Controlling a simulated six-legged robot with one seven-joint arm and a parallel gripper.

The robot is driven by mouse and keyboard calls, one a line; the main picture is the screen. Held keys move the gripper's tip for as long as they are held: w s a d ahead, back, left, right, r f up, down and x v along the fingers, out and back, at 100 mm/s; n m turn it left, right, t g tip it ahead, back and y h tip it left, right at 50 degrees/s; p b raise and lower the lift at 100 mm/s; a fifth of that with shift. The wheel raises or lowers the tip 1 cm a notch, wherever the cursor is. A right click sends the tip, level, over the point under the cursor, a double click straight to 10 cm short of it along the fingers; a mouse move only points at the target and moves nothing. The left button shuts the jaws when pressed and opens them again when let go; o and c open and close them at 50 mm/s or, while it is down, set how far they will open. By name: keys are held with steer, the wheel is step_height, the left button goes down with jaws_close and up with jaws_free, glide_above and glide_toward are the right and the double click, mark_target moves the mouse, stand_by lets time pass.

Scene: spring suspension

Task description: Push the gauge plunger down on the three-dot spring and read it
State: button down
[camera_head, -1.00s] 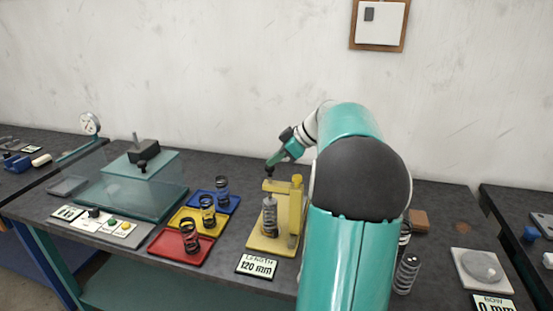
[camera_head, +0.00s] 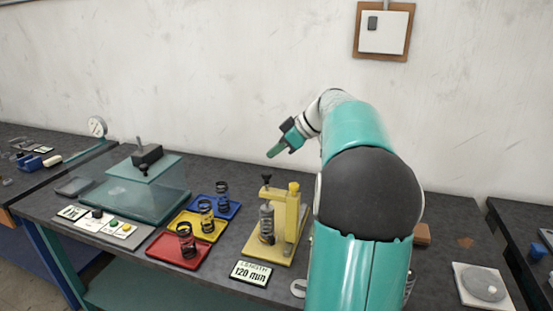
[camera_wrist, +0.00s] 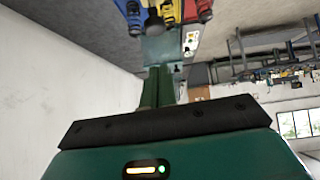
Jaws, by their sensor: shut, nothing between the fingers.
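The yellow gauge (camera_head: 290,222) stands mid-bench with a dark coil spring (camera_head: 267,224) upright in it. Any dots on this spring are too small to make out. The gauge's dark-knobbed plunger (camera_head: 266,179) stands up from the top arm. The sign in front, the length readout (camera_head: 252,272), shows "LENGTH 120 mm". My gripper (camera_head: 273,153) is shut and empty, above the plunger knob with a clear gap. In the wrist view my shut green fingers (camera_wrist: 158,88) hold nothing; the gauge is not recognisable there.
Red (camera_head: 179,252), yellow (camera_head: 197,226) and blue (camera_head: 214,206) trays left of the gauge each hold a dark spring. A white pad with a round plate (camera_head: 484,284) lies at right.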

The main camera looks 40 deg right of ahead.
steer(key=v, duration=0.8)
steer(key=shift+d, duration=0.25)
steer(key=shift+w+r, duration=0.1)
steer(key=shift+r, duration=0.05)
steer(key=shift+a, duration=0.1)
stand_by(0.4)
steer(key=a+f+m+g+h, duration=0.1)
steer(key=a+f+m+g, duration=0.2)
steer(key=a, duration=2)
steer(key=s+a+f+m+h, duration=0.2)
steer(key=s+a+f, duration=1)
steer(key=a, duration=0.5)
steer(key=s, duration=0.2)
steer(key=shift+s+f+m+h, duration=0.2)
steer(key=shift+s+m+h, duration=0.05)
steer(key=shift+m+h, duration=0.15)
